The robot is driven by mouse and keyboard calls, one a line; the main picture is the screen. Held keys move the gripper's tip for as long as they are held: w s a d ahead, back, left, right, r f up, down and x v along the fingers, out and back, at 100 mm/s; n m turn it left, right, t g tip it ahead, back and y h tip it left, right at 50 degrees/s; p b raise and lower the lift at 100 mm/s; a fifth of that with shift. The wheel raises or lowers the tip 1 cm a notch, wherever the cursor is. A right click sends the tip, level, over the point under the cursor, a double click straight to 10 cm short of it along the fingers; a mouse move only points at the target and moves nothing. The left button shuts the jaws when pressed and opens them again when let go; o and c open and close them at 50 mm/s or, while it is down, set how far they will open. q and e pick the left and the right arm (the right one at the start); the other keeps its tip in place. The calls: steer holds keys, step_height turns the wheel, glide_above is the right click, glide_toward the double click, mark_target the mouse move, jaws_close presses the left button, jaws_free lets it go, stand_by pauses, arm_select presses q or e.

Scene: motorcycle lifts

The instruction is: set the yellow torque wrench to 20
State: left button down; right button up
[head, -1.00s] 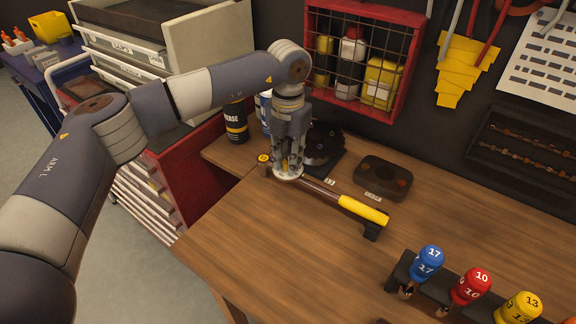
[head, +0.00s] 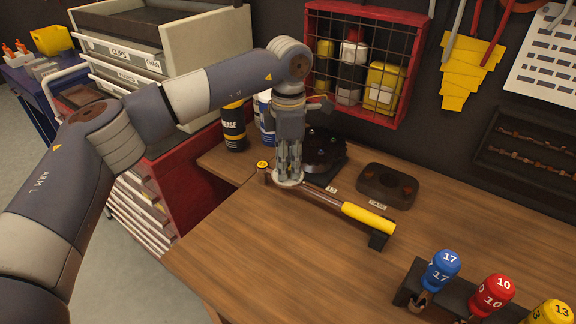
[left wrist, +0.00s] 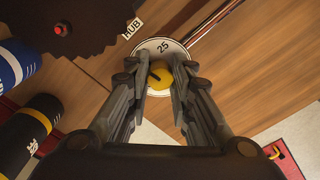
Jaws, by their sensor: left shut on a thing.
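The torque wrench lies on the wooden bench in the head view, with a yellow grip (head: 369,218) towards the right and a dark shaft (head: 325,196). A white disc (head: 290,183) is at its left part, under my left gripper (head: 288,172). The left wrist view shows this disc (left wrist: 163,47) marked 25, with a yellow knob (left wrist: 160,76) at its middle. My left gripper (left wrist: 160,82) points down and is shut on the yellow knob. Other numbers on the disc are not legible or are hidden by the fingers. My right gripper is not in view.
A dark round part (head: 322,150) stands close behind my left gripper, beside a dark case tray (head: 386,186). Spray cans (head: 233,127) stand at the bench's back left. A rack of numbered drivers (head: 443,270) is at front right. The front middle of the bench (head: 285,260) is clear.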

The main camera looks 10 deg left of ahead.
arm_select(q)
steer(key=shift+m, duration=0.6)
steer(key=c, duration=1.4)
jaws_free()
steer(key=shift+o, duration=0.2)
steer(key=shift+r, duration=0.2)
step_height(320, 180, up, 12)
steer(key=shift+f, duration=0.15)
